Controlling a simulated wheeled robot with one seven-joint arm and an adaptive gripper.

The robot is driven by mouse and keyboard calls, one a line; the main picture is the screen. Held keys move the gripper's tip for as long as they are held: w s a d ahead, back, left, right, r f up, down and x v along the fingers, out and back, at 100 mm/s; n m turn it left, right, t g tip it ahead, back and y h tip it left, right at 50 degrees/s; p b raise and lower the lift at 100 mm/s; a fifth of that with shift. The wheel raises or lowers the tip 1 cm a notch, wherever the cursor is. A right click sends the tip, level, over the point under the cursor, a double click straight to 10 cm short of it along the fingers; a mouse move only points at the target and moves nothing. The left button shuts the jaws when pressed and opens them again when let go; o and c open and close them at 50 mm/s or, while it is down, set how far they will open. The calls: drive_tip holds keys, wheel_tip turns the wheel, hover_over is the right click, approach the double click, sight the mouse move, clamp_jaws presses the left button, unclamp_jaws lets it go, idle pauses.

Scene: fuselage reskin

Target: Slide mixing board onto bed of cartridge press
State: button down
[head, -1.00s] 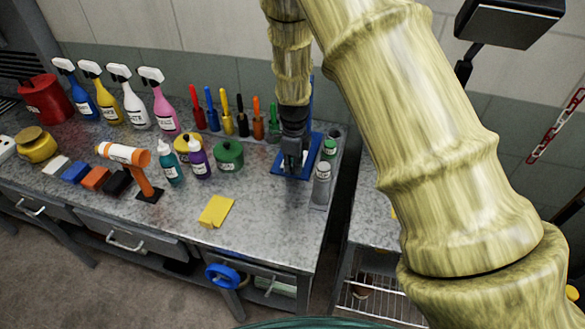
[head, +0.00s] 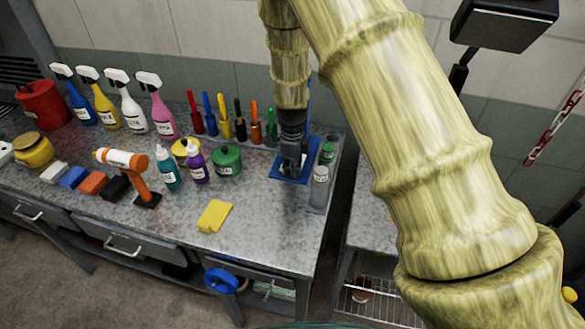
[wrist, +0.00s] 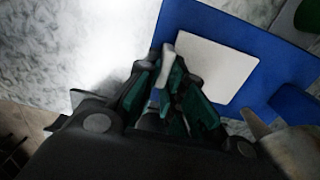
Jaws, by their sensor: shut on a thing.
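The mixing board looks like the pale square plate (wrist: 212,68) in the wrist view. It lies over the blue bed of the cartridge press (wrist: 268,50), with blue showing around it. My gripper (wrist: 168,85) has its dark green fingers closed on a narrow pale piece at the board's left edge, which appears to be its grip tab. In the head view my gripper (head: 292,165) points down over the blue press base (head: 283,176) near the bench's right end. There the gripper and arm hide the board and most of the press. How fully the board is seated cannot be told.
A grey tray with a green-capped bottle (head: 327,152) and a grey bottle (head: 319,188) stands close right of the press. A green pot (head: 226,161) and several upright coloured tools (head: 225,118) are to its left.

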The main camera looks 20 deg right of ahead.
drive_tip(key=c, duration=1.5)
unclamp_jaws()
drive_tip(key=shift+o, duration=0.2)
